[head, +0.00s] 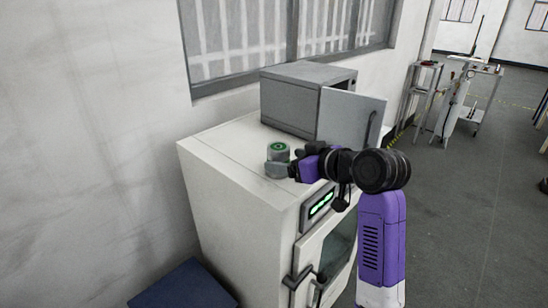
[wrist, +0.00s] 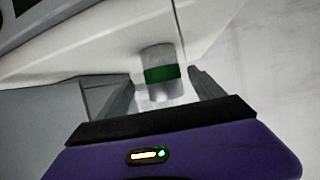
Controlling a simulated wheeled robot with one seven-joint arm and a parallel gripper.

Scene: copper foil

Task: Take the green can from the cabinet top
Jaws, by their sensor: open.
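The green can (head: 278,152) is a short grey cylinder with a green band and a green ring on its top. It stands upright on the white cabinet top (head: 222,147). My gripper (head: 279,168) is level with it at its near side, and a grey finger hides the can's lower part in the head view. In the wrist view the can (wrist: 161,73) sits between the two open fingers of my gripper (wrist: 163,88), with a gap on each side. I cannot tell whether either finger touches it.
A grey box-like unit (head: 289,104) with its door (head: 350,117) swung open stands on the cabinet behind the can, close to my arm. A wall with a window runs along the left and back. A dark blue object (head: 183,287) lies low at the front left.

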